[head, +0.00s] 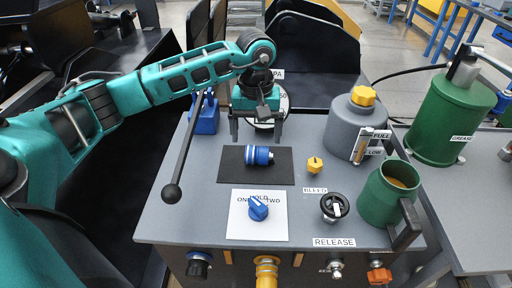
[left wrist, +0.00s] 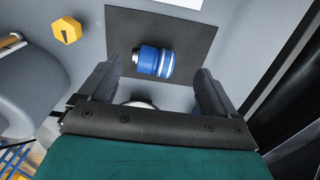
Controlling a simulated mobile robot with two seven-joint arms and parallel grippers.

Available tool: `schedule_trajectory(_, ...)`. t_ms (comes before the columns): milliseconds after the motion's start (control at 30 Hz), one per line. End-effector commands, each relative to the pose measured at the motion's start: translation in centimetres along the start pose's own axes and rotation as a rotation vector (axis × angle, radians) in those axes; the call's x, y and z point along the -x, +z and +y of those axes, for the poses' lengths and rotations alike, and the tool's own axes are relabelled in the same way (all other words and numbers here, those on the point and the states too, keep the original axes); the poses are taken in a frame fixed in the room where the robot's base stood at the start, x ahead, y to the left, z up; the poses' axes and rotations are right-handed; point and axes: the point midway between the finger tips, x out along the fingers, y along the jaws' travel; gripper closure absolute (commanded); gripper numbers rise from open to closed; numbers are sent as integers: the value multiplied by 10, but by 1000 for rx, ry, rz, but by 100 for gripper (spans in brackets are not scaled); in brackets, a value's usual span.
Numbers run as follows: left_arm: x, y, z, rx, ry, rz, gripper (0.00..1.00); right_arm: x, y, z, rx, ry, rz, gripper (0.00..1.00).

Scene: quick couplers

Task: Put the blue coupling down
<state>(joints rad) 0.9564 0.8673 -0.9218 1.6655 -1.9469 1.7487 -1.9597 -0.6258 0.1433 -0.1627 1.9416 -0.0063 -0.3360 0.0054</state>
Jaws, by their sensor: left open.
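The blue coupling (head: 259,156) lies on its side on a black mat (head: 283,176) on the grey bench top. In the left wrist view the coupling (left wrist: 155,61) lies on the mat (left wrist: 199,32) beyond my fingertips, with its silver end to the left. My left gripper (head: 257,138) is open and empty. It hangs above the bench just behind the mat, pointing down, and its fingers (left wrist: 158,75) do not touch the coupling. My right gripper is not in view.
A white card with a blue knob (head: 258,208) lies in front of the mat. A black-knobbed lever (head: 172,192) stands left. To the right are a yellow bleed knob (head: 314,166), a grey reservoir (head: 352,127), a black handwheel (head: 334,207) and a green mug (head: 384,194).

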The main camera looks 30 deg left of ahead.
Motion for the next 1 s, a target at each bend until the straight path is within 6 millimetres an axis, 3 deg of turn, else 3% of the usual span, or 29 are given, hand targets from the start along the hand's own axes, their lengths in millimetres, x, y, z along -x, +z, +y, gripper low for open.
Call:
schedule_trajectory(100, 23, -1, 0, 1, 2, 3, 9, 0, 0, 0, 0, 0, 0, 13)
schedule_trajectory(300, 43, 0, 0, 2, 0, 1, 9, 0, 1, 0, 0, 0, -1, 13)
schedule_trajectory(1000, 46, 0, 0, 1, -1, -1, 9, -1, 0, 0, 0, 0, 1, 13)
